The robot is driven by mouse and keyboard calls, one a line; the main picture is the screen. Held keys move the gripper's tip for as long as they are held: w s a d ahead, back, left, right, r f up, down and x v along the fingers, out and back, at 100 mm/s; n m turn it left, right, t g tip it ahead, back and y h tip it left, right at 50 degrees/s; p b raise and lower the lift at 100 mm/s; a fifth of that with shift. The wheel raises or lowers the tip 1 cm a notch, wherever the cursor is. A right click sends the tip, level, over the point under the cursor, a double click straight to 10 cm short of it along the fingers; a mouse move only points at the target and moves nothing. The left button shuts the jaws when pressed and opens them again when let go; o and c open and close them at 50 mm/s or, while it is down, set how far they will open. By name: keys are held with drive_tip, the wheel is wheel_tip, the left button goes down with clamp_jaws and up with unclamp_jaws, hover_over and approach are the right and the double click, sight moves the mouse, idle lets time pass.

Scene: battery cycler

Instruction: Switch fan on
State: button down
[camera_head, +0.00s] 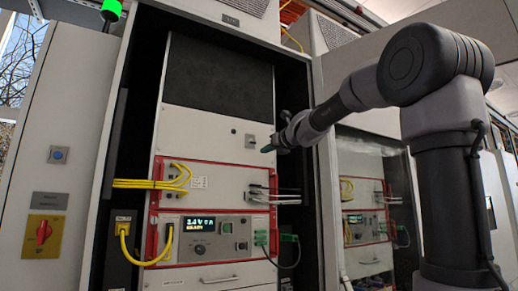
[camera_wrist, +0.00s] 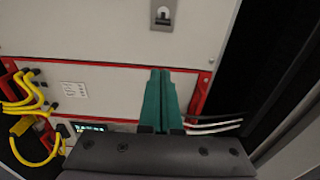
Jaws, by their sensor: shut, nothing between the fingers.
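A small switch on a metal plate sits on the light grey panel of the open cabinet, in the head view (camera_head: 250,141). It also shows at the top of the wrist view (camera_wrist: 162,17), with a dark lever; I cannot read any label or tell its on/off position. My gripper (camera_head: 268,149) is in front of the panel, to the right of and slightly below the switch in the head view. In the wrist view its green fingers (camera_wrist: 160,73) are shut together with nothing between them, pointing up towards the switch, with a visible gap below it.
Below are red-framed units with yellow cables (camera_head: 152,183), grey cables (camera_head: 272,195) and a lit display (camera_head: 198,224). A red rotary switch (camera_head: 43,232) is on the left cabinet. The panel around the switch is clear; the dark cabinet edge (camera_head: 294,90) is at right.

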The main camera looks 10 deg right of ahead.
sight(250, 159)
drive_tip(key=x, duration=1)
drive_tip(key=shift+f, duration=0.2)
drive_tip(key=shift+s+d+r, duration=0.1)
drive_tip(key=shift+s+r, duration=0.2)
drive_tip(key=shift+r, duration=0.3)
drive_tip(key=shift+s+d+r, duration=0.1)
drive_tip(key=shift+s+r, duration=0.15)
drive_tip(key=shift+r, duration=0.65)
drive_tip(key=shift+s+r, duration=0.2)
drive_tip(key=shift+r, duration=0.3)
